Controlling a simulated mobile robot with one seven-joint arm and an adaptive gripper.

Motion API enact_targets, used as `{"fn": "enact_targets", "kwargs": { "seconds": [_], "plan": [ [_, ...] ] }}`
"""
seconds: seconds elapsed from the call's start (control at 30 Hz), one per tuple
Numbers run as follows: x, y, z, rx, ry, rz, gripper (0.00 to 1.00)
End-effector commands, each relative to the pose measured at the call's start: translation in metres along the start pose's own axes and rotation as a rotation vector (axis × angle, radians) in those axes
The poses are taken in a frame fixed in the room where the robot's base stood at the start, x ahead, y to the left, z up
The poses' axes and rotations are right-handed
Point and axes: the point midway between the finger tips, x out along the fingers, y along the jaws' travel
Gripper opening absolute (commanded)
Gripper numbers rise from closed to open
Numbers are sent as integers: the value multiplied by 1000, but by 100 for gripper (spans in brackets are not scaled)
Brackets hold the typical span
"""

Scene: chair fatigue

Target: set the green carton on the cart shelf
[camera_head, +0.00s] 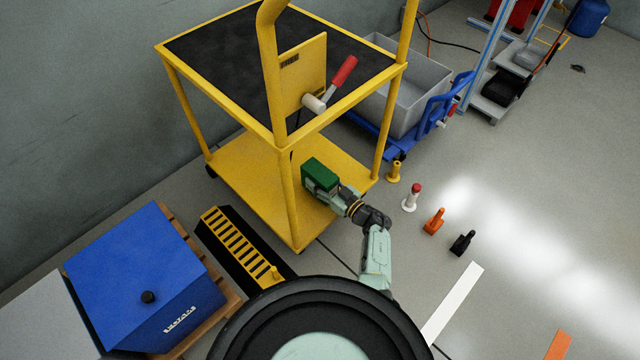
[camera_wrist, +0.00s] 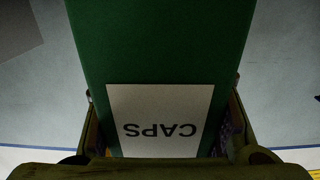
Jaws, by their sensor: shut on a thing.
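The green carton (camera_head: 320,172) is in my gripper (camera_head: 326,186), over the right part of the yellow lower shelf of the cart (camera_head: 235,168). In the wrist view the green carton (camera_wrist: 160,45) fills the middle, with a white label reading "CAPS" upside down. A finger shows at each side of it, and my gripper (camera_wrist: 165,150) is shut on it. I cannot tell whether the carton's underside touches the shelf. The cart also has a black upper shelf (camera_head: 215,50) above.
Yellow cart posts (camera_head: 287,200) stand close to my arm. A grey bin (camera_head: 400,95) on a blue trolley is behind. Several small items, including an orange one (camera_head: 433,221), stand on the floor at right. A blue box (camera_head: 140,275) is at lower left.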

Motion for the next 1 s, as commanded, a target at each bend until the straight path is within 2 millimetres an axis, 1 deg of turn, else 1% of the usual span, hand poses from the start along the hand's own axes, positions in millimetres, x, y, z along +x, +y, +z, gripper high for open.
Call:
{"fn": "enact_targets", "kwargs": {
  "seconds": [0.07,0.2,0.6,0.7,0.73,1.0],
  "plan": [
    [0,1,-3,-1,2,0,8],
    [0,1,-3,-1,2,0,8],
    [1,0,10,0,3,-1,8],
    [0,0,9,-1,3,-1,8],
    [0,0,10,0,1,-1,49],
    [0,0,10,0,1,0,67]
  ]
}}
